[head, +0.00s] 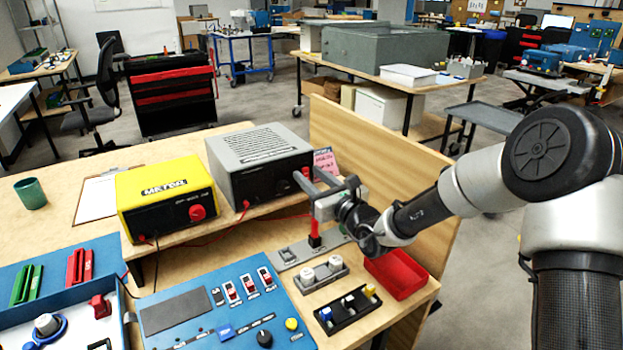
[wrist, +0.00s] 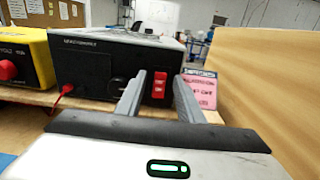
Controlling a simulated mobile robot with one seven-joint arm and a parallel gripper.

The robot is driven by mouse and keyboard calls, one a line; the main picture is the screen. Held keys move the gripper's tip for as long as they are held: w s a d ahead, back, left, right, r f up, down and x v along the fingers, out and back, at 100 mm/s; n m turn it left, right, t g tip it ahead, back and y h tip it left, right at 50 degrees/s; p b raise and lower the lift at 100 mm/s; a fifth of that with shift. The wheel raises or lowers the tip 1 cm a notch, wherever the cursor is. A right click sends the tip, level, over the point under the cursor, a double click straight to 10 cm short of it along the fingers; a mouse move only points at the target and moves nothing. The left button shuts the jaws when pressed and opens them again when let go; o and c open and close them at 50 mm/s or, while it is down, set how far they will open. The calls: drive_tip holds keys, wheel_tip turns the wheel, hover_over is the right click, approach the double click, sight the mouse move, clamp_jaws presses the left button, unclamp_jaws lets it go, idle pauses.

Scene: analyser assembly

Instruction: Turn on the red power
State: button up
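A red rocker switch (wrist: 159,85) is on the right part of the front of a dark-fronted grey power box (wrist: 90,65). The box also shows in the head view (head: 258,142) on a raised wooden shelf, and a bit of the switch's red (head: 306,171) shows between my fingers there. My gripper (head: 309,173) is open and empty, pointing at the box's front right. In the wrist view my fingertips (wrist: 160,76) appear on either side of the switch. I cannot tell whether they touch the box. Part of the box's lower front is hidden by my gripper.
A yellow meter box (head: 165,190) stands left of the grey box. A red cable (wrist: 58,98) plugs into the grey box's front. A pink note (wrist: 200,88) and a wooden panel (wrist: 265,75) are at the right. A blue control panel (head: 225,310) and red tray (head: 398,272) lie in front.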

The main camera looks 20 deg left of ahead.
clamp_jaws()
drive_tip(key=shift+d+f+t+y+b, duration=0.1)
drive_tip(key=shift+f+t+y+b, duration=0.2)
drive_tip(key=shift+t+y+b, duration=0.5)
drive_tip(key=shift+f+t+y+b, duration=0.25)
drive_tip(key=shift+t+y+b, duration=0.35)
drive_tip(key=shift+b, duration=0.3)
unclamp_jaws()
drive_tip(key=shift+s, duration=0.1)
drive_tip(key=shift+s+d+p, duration=0.2)
drive_tip(key=shift+d+p, duration=0.1)
drive_tip(key=s+d+p, duration=0.3)
drive_tip(key=s+d, duration=0.5)
drive_tip(key=d, duration=0.1)
drive_tip(key=shift+d+f, duration=0.15)
drive_tip(key=shift+d, duration=0.05)
